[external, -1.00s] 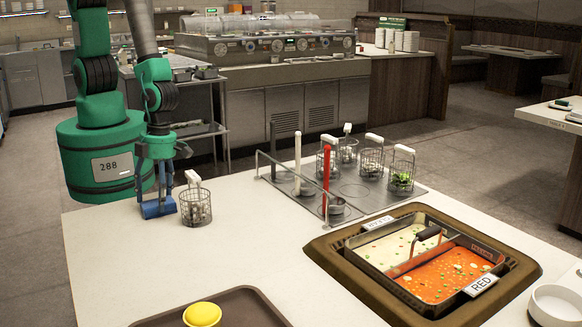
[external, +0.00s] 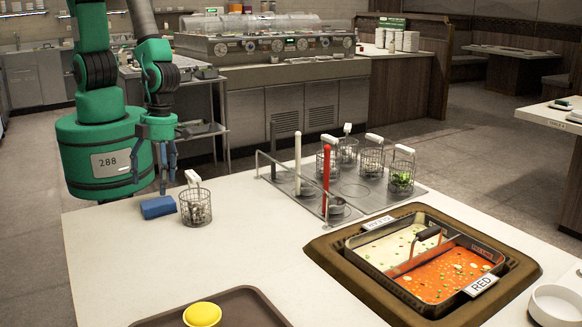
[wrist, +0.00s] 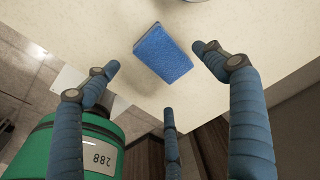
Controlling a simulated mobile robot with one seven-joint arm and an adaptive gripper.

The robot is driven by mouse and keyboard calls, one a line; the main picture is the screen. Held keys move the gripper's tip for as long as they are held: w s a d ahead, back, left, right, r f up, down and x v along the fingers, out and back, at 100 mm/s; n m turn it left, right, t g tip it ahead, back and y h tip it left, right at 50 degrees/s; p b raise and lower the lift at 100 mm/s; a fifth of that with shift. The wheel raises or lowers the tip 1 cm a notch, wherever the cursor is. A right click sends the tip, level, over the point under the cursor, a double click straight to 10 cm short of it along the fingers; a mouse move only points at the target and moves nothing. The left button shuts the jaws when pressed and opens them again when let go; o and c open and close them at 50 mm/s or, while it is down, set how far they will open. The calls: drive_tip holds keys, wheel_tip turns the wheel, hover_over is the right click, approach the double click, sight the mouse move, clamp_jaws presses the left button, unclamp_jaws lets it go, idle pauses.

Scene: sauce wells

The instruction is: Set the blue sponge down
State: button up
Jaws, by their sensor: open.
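The blue sponge (external: 157,207) lies flat on the white counter near its far left edge, just left of a wire basket. It also shows in the wrist view (wrist: 162,54), resting on the counter with nothing touching it. My gripper (external: 168,186) hangs above and behind the sponge, near the counter edge. In the wrist view its blue fingers (wrist: 157,75) are spread apart and empty, with a clear gap to the sponge.
A wire basket (external: 195,207) with a white handle stands close to the sponge's right. A split sauce pan (external: 381,285) sits in the counter. A brown tray (external: 247,305) holds a yellow item. The counter's middle is clear.

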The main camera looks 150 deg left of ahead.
wheel_tip(320, 180, up, 7)
drive_tip(key=a+p, duration=0.1)
drive_tip(key=shift+r, duration=0.15)
idle(0.7)
wheel_tip(320, 180, up, 20)
drive_tip(key=n+t+y, duration=0.1)
drive_tip(key=n+t, duration=0.1)
drive_tip(key=n, duration=0.6)
hover_over(163, 199)
drive_tip(key=s+d, duration=0.3)
drive_tip(key=d, duration=0.2)
drive_tip(key=s+d+r+n+t, duration=0.3)
drive_tip(key=s+r+n, duration=0.7)
drive_tip(key=r, duration=0.5)
drive_tip(key=shift+s+d+t+y, duration=0.3)
drive_tip(key=shift+s+d+y, duration=0.15)
drive_tip(key=shift+s, duration=0.55)
